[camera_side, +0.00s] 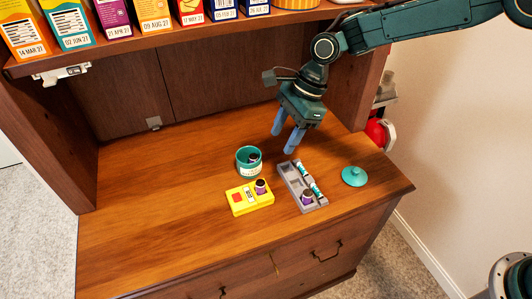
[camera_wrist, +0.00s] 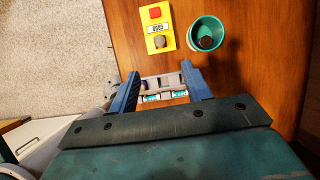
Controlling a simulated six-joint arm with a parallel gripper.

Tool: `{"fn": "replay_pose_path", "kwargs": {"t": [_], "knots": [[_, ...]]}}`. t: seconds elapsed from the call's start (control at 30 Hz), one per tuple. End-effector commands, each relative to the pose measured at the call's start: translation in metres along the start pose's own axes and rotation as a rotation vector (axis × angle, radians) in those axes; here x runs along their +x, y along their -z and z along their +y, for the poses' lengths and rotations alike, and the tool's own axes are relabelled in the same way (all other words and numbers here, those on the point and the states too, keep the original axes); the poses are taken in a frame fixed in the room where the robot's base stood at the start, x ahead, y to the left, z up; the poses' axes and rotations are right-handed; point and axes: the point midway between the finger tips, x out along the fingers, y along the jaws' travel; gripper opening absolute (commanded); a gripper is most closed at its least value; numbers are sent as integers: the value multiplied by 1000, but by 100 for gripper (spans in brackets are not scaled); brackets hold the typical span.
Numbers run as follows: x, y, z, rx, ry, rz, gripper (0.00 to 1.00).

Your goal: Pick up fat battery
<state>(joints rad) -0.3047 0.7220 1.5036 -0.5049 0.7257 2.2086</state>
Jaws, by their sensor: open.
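A fat purple battery with a dark top (camera_side: 306,197) stands at the front end of the grey tray (camera_side: 286,176). My gripper (camera_side: 283,143) is open and empty, above the desk behind the tray. In the wrist view, its fingers (camera_wrist: 160,70) frame the grey tray, partly hiding it.
Thin teal-and-white batteries (camera_side: 316,190) lie in the grey tray. A teal lid (camera_side: 354,176) lies to its right. A shelf of cereal boxes (camera_side: 110,18) overhangs the back, and the hutch's side panel (camera_side: 360,85) stands near my arm. The desk's left is clear.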

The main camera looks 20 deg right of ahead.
Motion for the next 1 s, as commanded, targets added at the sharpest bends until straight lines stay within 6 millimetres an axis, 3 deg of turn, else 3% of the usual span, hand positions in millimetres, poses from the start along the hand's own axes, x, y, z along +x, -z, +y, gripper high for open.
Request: {"fn": "replay_pose_path", "kwargs": {"t": [0.47,1.0], "knots": [[19,-1,0,26,-11,-3,49],[88,-1,0,25,-9,-3,49]]}}
